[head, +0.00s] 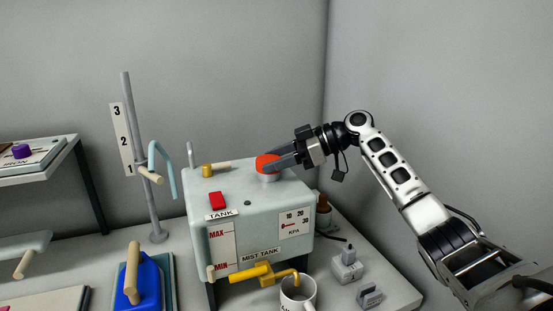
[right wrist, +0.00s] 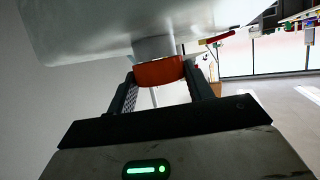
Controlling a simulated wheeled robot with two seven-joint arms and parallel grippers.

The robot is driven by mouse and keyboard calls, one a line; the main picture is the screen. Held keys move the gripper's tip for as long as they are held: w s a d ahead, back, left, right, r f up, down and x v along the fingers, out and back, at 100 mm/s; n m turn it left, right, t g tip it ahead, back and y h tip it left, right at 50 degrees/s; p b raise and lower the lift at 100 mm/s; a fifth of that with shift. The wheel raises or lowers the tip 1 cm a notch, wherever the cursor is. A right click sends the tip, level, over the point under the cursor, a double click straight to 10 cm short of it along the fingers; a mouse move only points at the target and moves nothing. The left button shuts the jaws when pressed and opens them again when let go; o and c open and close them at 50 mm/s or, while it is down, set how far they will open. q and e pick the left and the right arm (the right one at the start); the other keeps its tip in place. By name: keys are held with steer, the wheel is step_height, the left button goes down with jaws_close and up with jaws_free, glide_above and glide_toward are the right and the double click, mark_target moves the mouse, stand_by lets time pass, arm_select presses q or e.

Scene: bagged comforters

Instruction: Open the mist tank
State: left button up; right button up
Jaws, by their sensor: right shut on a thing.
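The mist tank (head: 262,228) is a pale grey-green box on dark legs, with a "MIST TANK" label, a MAX/MIN level strip and a kPa scale on its front. A red-orange cap (head: 266,163) sits on a short pale neck at the top right of the tank. My right gripper (head: 272,162) reaches in from the right and is shut on the cap. In the right wrist view the red cap (right wrist: 159,72) is between the two fingers, against the pale neck (right wrist: 154,47). My left gripper is in neither view.
A yellow valve handle (head: 262,273) projects from the tank's front above a white mug (head: 298,292). A post (head: 140,160), blue iron-like tool (head: 145,280) and grey blocks (head: 346,266) stand nearby.

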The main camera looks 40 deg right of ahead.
steer(key=n+g, duration=0.1)
steer(key=n+g+y, duration=0.1)
steer(key=shift+w+f+n+g+y, duration=0.1)
steer(key=shift+w+n+g+y, duration=0.1)
steer(key=shift+n+g+y, duration=0.1)
steer(key=shift+f+n+g, duration=0.1)
steer(key=shift+n+g, duration=0.2)
steer(key=shift+g, duration=0.1)
steer(key=shift+n+g, duration=0.3)
steer(key=shift+f, duration=0.1)
steer(key=o, duration=1.1)
steer(key=shift+o, duration=0.4)
steer(key=shift+d+r, duration=0.1)
steer(key=shift+r, duration=0.1)
